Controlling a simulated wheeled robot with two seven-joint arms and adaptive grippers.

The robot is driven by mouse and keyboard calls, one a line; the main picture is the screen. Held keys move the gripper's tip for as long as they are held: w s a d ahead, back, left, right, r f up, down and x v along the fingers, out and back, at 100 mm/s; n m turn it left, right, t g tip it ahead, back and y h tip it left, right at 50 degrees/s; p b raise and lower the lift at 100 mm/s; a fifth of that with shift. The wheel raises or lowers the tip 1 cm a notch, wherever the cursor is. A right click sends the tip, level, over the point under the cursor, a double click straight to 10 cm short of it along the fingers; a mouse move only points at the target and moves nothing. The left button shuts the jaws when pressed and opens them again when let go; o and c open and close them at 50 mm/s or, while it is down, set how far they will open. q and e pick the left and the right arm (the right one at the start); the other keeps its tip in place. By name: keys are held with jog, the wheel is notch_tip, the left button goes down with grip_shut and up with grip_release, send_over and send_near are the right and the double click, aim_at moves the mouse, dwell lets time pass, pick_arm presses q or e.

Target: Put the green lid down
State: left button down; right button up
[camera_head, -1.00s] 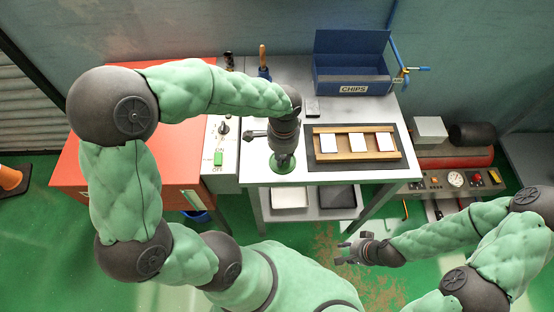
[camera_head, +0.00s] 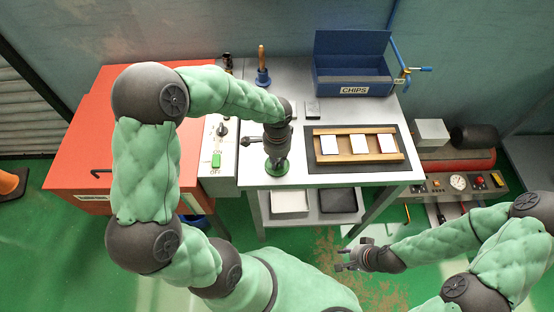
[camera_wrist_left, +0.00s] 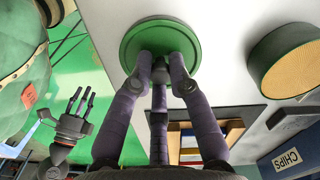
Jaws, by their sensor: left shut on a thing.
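The green lid (camera_head: 285,171) is a flat round disc under my left gripper (camera_head: 277,160), near the front left edge of the grey table (camera_head: 330,178). In the left wrist view the lid (camera_wrist_left: 130,38) is held between the fingers of my left gripper (camera_wrist_left: 160,66), which is shut on it. Whether the lid touches the table I cannot tell. A short green round container (camera_wrist_left: 262,62) with a tan textured face stands beside it in that view. My right gripper (camera_head: 347,258) is open and empty, low in front of the table.
A wooden tray with white tiles (camera_head: 358,157) lies on a dark mat to the right. A blue CHIPS bin (camera_head: 352,75) stands at the back right. A wooden-handled tool in a blue base (camera_head: 263,76) stands at the back left. A red cabinet (camera_head: 75,165) and switch panel (camera_head: 217,150) adjoin the left.

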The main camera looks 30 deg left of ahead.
aim_at(277, 160)
pick_arm(q)
jog(key=shift+f, duration=0.15)
jog(key=c, duration=1.2)
grip_release()
jog(key=shift+o, duration=0.2)
jog(key=shift+r, duration=0.35)
notch_tip(277, 160, up, 12)
jog(key=p, duration=0.3)
jog(key=shift+f, duration=0.15)
